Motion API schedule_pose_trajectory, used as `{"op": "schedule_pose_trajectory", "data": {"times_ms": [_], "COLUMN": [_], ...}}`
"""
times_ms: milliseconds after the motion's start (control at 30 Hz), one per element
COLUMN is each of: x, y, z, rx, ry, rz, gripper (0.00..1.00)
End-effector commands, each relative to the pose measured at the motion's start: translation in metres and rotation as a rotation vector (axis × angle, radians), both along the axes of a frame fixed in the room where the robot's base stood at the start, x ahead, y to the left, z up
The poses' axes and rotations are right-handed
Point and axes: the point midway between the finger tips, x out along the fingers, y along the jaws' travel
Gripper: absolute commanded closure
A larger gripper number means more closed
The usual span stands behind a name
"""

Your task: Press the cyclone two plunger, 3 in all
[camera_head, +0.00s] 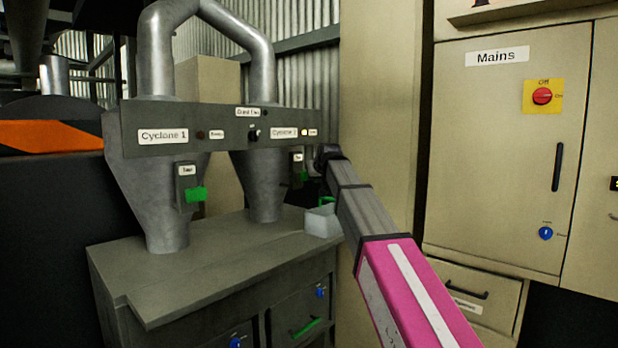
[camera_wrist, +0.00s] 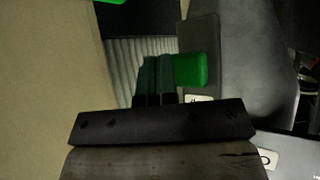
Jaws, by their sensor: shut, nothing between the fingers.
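The cyclone two unit is a grey metal cone (camera_head: 262,190) under a panel with a "Cyclone 2" label (camera_head: 284,132). Its green plunger (camera_head: 304,176) shows as a small piece below a small label, partly hidden near my gripper. In the wrist view a green block (camera_wrist: 190,70), apparently this plunger, sticks out from a grey box. My gripper (camera_wrist: 155,64) is shut and empty, its dark fingers just left of the green block there. Whether they touch it I cannot tell. In the head view my gripper's end (camera_head: 322,164) is at the panel's right side.
The Cyclone 1 cone (camera_head: 165,205) with its own green plunger (camera_head: 195,194) stands to the left. A pale container (camera_head: 322,222) sits on the grey cabinet top (camera_head: 200,262). A beige Mains cabinet (camera_head: 505,150) is at right.

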Motion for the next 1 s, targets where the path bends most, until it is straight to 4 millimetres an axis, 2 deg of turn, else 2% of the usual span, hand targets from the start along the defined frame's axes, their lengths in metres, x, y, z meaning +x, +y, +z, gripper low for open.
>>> {"op": "schedule_pose_trajectory", "data": {"times_ms": [1000], "x": [0.0053], "y": [0.0066], "z": [0.0001], "rx": [0.000], "ry": [0.000], "rz": [0.000], "gripper": [1.00]}}
